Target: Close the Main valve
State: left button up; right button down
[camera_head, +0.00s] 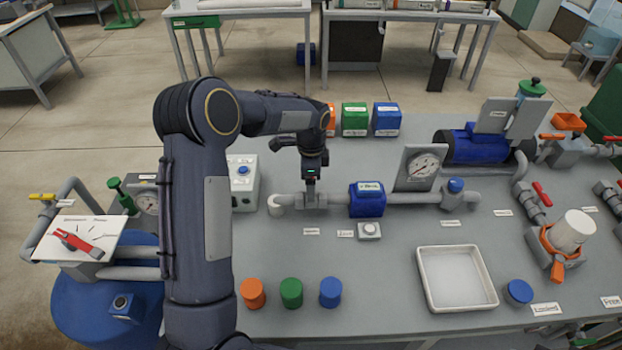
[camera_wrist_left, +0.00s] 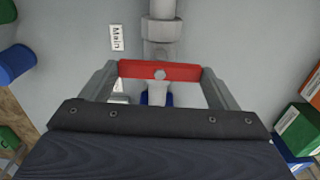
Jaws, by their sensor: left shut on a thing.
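My left gripper (camera_head: 311,181) reaches down onto the Main valve (camera_head: 313,200), on the grey pipe left of a blue meter body. In the left wrist view, the red valve handle (camera_wrist_left: 160,71) lies between the two fingers of the left gripper (camera_wrist_left: 160,85), which is shut on it. The handle lies crosswise to the grey pipe (camera_wrist_left: 161,30) there. The label reading Main (camera_wrist_left: 117,38) is beside the pipe. In the head view the gripper hides the handle. My right gripper is not in view.
The blue meter body (camera_head: 367,199) and a gauge panel (camera_head: 419,168) stand right of the valve. A grey control box (camera_head: 243,182) is to its left. Orange, green and blue boxes (camera_head: 354,118) stand behind. Coloured caps (camera_head: 291,293) and a white tray (camera_head: 456,279) are in front.

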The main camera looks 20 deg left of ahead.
pick_arm(q)
jog(key=o, duration=0.9)
jog(key=shift+r+b, duration=0.4)
jog(key=shift+r, duration=3.55)
jog(key=shift+r, duration=0.1)
jog(key=s+r+n+t+h, duration=0.1)
jog(key=s+r+n, duration=0.25)
jog(key=s, duration=0.45)
jog(key=s+r+n+t+h, duration=0.1)
jog(key=s+r+n+t, duration=0.15)
jog(key=s+r, duration=0.4)
jog(key=s+d+f+n, duration=0.1)
jog(key=s+d+n, duration=0.1)
jog(key=s, duration=0.3)
jog(key=s+d+f+n+t+h, duration=0.1)
jog(key=s+d+f+n, duration=0.1)
jog(key=s+n, duration=0.2)
jog(key=s+d+f+n+t, duration=0.1)
jog(key=s+d+n, duration=0.1)
jog(key=s, duration=0.6)
jog(key=shift+f+n+h, duration=0.3)
jog(key=shift+n+h, duration=0.1)
